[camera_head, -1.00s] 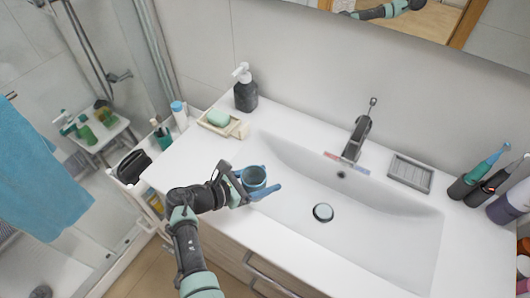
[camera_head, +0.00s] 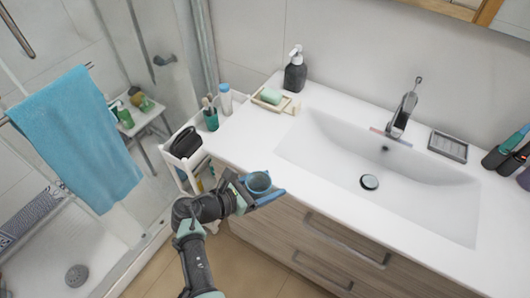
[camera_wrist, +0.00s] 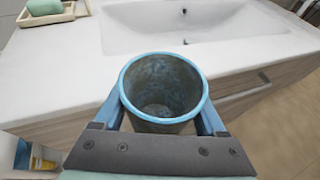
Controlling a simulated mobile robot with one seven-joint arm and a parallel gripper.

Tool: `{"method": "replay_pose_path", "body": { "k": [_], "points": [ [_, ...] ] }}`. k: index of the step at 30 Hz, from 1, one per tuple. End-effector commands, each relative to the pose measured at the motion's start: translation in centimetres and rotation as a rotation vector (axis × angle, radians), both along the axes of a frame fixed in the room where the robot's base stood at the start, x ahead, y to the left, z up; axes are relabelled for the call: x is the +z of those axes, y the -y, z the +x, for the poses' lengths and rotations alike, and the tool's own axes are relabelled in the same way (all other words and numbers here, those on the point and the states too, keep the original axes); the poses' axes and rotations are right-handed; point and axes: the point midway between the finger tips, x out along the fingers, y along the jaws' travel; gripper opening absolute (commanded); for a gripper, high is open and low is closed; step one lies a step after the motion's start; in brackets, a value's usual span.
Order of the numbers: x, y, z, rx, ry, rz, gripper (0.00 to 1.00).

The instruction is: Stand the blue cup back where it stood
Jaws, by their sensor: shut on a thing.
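The blue cup (camera_head: 258,183) is upright between the fingers of my gripper (camera_head: 262,195), near the front left edge of the white sink counter. In the wrist view the cup (camera_wrist: 163,88) has a bright blue rim and a dull grey inside that looks empty. My gripper (camera_wrist: 163,118) is shut on its sides, one blue finger at each side. The cup's underside is hidden, and I cannot tell whether it overhangs the counter edge.
A white cart (camera_head: 170,158) left of the counter holds a black case (camera_head: 186,142), a green cup with brushes (camera_head: 210,120) and a bottle (camera_head: 226,99). A soap dish (camera_head: 267,105) and dark dispenser (camera_head: 295,74) stand at the counter's back left. The basin (camera_head: 330,140) lies right.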

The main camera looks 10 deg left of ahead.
Motion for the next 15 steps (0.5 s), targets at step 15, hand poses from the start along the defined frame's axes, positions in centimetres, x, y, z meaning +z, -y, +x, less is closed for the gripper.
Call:
{"method": "replay_pose_path", "body": {
  "k": [15],
  "points": [
    [-0.2,4.3,-7.4,0.291,-0.006,0.002,0.03]
  ]
}}
